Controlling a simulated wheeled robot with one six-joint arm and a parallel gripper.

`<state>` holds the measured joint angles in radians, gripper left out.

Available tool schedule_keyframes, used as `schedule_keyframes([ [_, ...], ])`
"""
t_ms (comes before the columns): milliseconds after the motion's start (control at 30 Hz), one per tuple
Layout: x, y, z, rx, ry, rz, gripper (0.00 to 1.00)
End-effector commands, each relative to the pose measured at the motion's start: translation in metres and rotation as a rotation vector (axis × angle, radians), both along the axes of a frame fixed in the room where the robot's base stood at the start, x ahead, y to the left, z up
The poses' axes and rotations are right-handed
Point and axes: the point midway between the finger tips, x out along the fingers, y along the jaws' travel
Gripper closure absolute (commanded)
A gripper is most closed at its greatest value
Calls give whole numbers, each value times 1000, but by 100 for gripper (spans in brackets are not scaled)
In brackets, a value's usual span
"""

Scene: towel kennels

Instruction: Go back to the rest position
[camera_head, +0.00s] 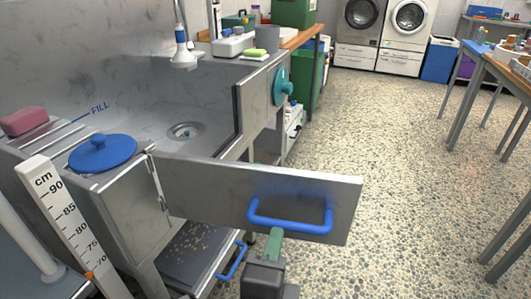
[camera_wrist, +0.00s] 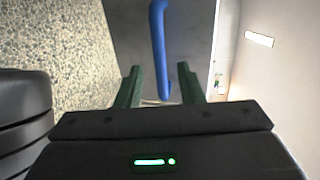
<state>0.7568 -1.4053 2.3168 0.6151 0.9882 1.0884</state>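My gripper (camera_head: 276,232) is just below the blue bar handle (camera_head: 290,225) on the grey metal door (camera_head: 220,190) of the tub. The door stands swung open toward the front. In the wrist view, the two green fingers of my gripper (camera_wrist: 160,68) are apart. The blue handle (camera_wrist: 158,35) shows in line with the gap between them, and no finger visibly presses on it. I cannot tell whether it lies between the fingertips or just beyond them.
The steel tub has a drain (camera_head: 186,131), a blue round lid (camera_head: 103,152) and a hanging shower head (camera_head: 184,55). A cm scale (camera_head: 72,225) stands at the left. A work table (camera_head: 509,75) is at the right. The pebbled floor (camera_head: 400,150) between is clear.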

Motion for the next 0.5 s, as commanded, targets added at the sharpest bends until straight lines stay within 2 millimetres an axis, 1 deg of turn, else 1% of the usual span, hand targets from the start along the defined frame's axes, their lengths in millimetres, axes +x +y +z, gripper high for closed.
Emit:
schedule_keyframes([
  [133, 2, -1, -1, 1, 2, -1, 66],
  [267, 9, -2, -3, 3, 3, -1, 66],
  [500, 27, -7, -7, 5, 4, -4, 66],
])
